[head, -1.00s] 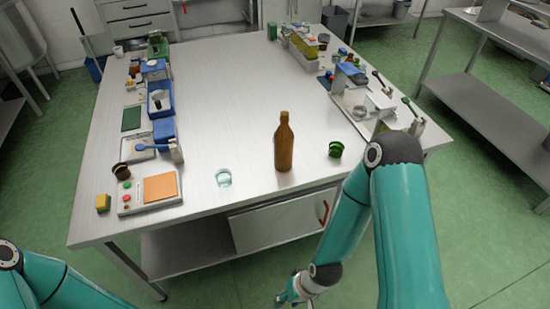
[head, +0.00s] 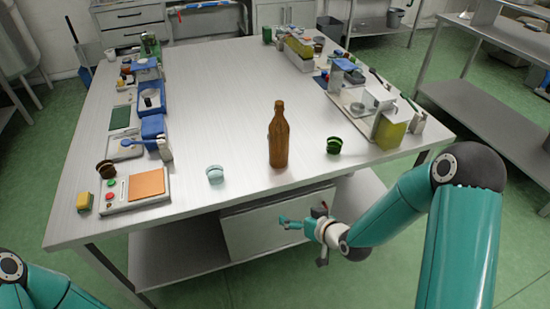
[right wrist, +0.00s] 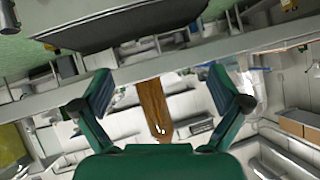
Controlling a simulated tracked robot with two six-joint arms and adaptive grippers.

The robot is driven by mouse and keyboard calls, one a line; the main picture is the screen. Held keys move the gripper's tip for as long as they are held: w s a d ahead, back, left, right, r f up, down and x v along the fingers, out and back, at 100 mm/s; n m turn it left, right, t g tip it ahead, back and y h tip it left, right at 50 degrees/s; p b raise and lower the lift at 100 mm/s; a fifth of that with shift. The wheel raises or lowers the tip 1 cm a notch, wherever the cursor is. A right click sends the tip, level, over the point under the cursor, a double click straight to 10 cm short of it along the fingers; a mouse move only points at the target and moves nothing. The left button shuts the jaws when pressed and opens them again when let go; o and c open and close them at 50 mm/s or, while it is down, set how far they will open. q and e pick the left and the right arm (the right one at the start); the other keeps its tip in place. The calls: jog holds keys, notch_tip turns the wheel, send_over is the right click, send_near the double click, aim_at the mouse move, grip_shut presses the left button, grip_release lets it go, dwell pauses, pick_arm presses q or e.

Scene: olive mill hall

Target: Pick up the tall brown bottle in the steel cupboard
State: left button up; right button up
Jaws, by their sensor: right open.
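The tall brown bottle (head: 278,140) stands upright on top of the steel table near its front edge, not inside a cupboard. My left gripper is outside the view.
A pale glass cup (head: 215,175) stands left of the bottle and a green cup (head: 334,146) right of it. A control box with an orange pad (head: 146,184) lies at the front left. Goods line both table sides. The table's middle (head: 220,100) is clear.

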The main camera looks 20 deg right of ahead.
jog(key=w+d+r+t+b, duration=0.2)
jog(key=w+d+r+t, duration=0.1)
jog(key=w, duration=0.1)
pick_arm(q)
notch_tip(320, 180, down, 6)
jog(key=b, duration=0.2)
pick_arm(e)
jog(key=n+t, duration=0.3)
jog(key=t, duration=0.1)
send_near(285, 142)
jog(key=shift+y, duration=0.3)
jog(key=p+x, duration=0.2)
jog(key=x, duration=0.5)
jog(key=shift+w+d, duration=0.15)
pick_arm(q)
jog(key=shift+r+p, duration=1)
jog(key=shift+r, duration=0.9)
pick_arm(e)
jog(key=shift+f+x, duration=0.2)
jog(key=shift+x, duration=1.3)
jog(key=shift+f+x, duration=0.15)
jog(key=shift+x, duration=1.4)
jog(key=c, duration=1.8)
jog(key=shift+r, duration=0.15)
grip_shut()
jog(key=shift+r, duration=0.35)
